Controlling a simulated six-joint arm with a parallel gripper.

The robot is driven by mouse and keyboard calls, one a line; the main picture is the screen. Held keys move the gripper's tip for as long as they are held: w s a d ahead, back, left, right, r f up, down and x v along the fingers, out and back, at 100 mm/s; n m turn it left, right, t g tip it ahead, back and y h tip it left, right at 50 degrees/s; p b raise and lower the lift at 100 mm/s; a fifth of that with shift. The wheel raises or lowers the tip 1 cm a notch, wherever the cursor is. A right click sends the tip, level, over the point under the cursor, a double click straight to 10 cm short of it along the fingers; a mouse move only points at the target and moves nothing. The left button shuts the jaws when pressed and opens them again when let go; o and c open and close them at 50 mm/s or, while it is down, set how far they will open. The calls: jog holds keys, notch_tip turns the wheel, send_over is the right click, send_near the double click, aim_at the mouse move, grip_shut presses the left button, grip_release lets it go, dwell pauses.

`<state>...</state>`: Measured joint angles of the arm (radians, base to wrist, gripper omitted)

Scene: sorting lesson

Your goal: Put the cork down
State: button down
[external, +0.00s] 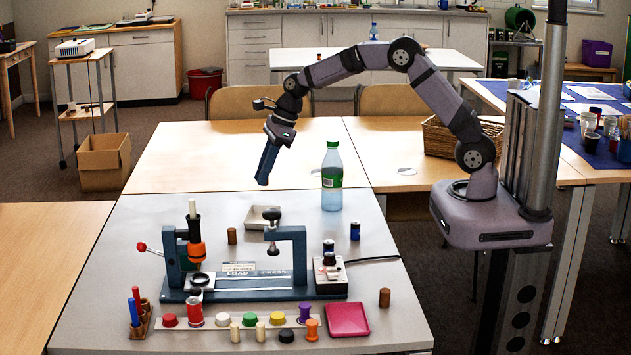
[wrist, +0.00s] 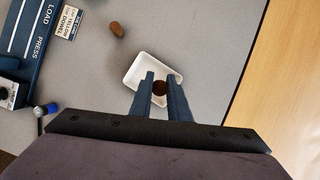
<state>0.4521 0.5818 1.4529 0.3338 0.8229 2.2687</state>
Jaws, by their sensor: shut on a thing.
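My gripper (external: 262,181) hangs above the table, pointing down, behind the white tray (external: 250,216) in the external view. In the wrist view my gripper (wrist: 160,80) is shut on a brown cork (wrist: 160,88) between its fingertips. The fingers hide the held cork in the external view. The white tray (wrist: 138,72) shows beyond and under the fingertips in the wrist view and looks empty where visible. A second brown cork (external: 232,236) stands on the table left of the tray; it also shows in the wrist view (wrist: 117,30). A third cork-like brown piece (external: 384,298) stands at the table's right.
A blue press (external: 240,285) with a raised arm stands in front of the tray. A green-capped bottle (external: 331,185) stands right of my gripper. The table's back left is clear.

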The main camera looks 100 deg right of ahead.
aim_at(259, 219)
jog(key=shift+d, duration=0.2)
jog(key=shift+f, duration=5)
jog(key=c, duration=1.7)
grip_release()
jog(key=shift+f, duration=0.15)
jog(key=shift+o, duration=0.2)
jog(key=a+v, duration=0.1)
jog(key=v, duration=1.1)
jog(key=shift+d, duration=0.45)
jog(key=shift+s, duration=0.15)
